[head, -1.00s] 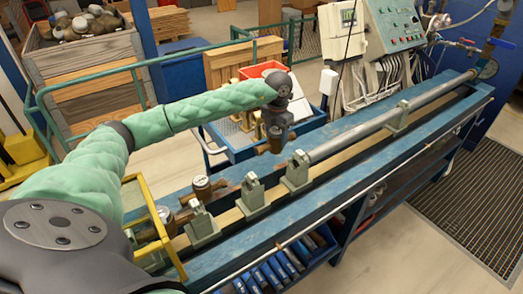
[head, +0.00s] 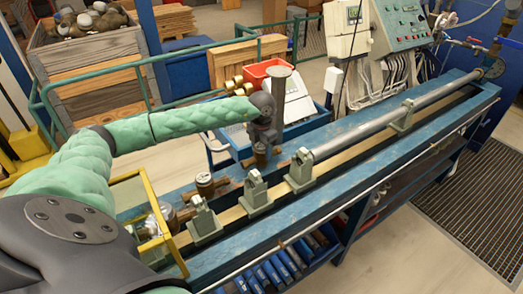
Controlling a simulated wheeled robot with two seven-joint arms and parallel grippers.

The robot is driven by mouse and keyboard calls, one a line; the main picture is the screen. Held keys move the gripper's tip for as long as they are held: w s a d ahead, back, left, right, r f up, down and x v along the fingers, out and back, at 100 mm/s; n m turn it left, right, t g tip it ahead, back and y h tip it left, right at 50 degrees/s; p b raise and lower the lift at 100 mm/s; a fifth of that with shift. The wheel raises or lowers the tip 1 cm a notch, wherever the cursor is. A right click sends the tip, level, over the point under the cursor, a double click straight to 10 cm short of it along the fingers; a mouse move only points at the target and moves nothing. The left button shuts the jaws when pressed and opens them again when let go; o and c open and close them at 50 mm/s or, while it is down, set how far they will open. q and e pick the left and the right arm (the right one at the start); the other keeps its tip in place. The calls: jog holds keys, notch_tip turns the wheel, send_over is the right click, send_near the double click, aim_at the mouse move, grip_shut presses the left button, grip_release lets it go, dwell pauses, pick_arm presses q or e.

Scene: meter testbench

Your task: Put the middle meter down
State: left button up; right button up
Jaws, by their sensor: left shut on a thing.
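My left gripper (head: 263,146) points down over the back side of the blue test bench (head: 345,190). It is shut on a meter, and the gripper hides most of that meter. Brownish pipe ends of the held meter (head: 247,162) stick out to either side, low over the bench's back edge. I cannot tell whether it touches the bench. Another brass meter (head: 205,183) stands upright to the left of it on the bench. A further round meter (head: 160,215) sits at the near left end, partly behind a yellow frame. My right gripper is not in view.
Grey-green clamp stands (head: 255,192) line the bench rail, and a long grey pipe (head: 365,130) runs to the far right end. A blue cart with a red tray (head: 262,70) stands close behind the held meter. Blue bins (head: 270,272) fill the lower shelf.

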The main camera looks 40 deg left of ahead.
pick_arm(q)
jog(key=shift+r, duration=0.1)
jog(key=o, duration=1.4)
jog(key=shift+o, duration=0.6)
jog(key=shift+r, duration=0.1)
jog(key=shift+r+b, duration=0.25)
jog(key=shift+b, duration=0.05)
jog(key=shift+r, duration=0.25)
jog(key=shift+r+b, duration=0.35)
jog(key=shift+b, duration=0.1)
notch_tip(320, 180, up, 8)
jog(key=b, duration=0.3)
jog(key=shift+r+b, duration=0.25)
jog(key=shift+b, duration=0.15)
jog(key=shift+r, duration=0.8)
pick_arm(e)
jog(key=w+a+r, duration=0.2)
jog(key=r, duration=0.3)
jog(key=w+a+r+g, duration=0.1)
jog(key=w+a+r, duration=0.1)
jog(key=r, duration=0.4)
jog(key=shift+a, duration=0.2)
